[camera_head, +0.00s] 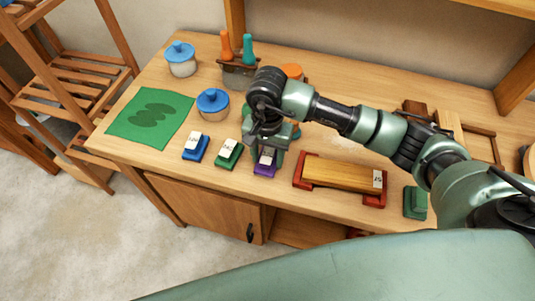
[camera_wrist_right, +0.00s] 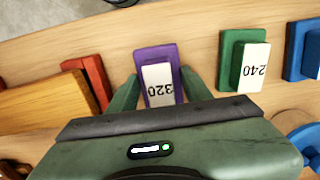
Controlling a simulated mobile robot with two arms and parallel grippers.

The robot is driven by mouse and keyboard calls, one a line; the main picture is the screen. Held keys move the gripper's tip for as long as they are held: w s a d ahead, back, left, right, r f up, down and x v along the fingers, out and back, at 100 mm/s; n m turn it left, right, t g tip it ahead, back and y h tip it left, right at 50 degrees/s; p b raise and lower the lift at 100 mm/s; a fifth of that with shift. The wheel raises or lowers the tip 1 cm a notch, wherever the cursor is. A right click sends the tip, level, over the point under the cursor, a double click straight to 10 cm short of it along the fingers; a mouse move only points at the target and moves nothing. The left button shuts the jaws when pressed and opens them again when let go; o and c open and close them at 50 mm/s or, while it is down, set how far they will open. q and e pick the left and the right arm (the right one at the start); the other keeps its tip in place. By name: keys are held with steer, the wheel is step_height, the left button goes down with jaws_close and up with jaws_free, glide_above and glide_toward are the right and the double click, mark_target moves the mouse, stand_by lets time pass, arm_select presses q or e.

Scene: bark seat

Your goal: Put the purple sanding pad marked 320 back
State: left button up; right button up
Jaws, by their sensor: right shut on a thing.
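The purple sanding pad (camera_head: 265,169) has a white label and is at the right end of a row with a green pad (camera_head: 229,153) and a blue pad (camera_head: 195,147). In the right wrist view the purple pad (camera_wrist_right: 158,66) shows the label 320, upside down. My right gripper (camera_head: 267,150) is over it, with its fingers (camera_wrist_right: 160,92) closed on the pad's two sides. The pad is at or just above the tabletop; I cannot tell whether it touches. My left gripper is not in view.
A red-ended wooden block (camera_head: 343,178) lies right of the purple pad, with a dark green block (camera_head: 415,203) beyond it. Blue-lidded jars (camera_head: 213,104) and a holder with orange and teal handles (camera_head: 238,76) stand behind. A green cloth (camera_head: 150,117) lies left.

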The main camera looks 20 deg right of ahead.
steer(key=shift+f, duration=0.2)
steer(key=shift+f, duration=0.2)
steer(key=o, duration=1.4)
steer(key=shift+o, duration=0.2)
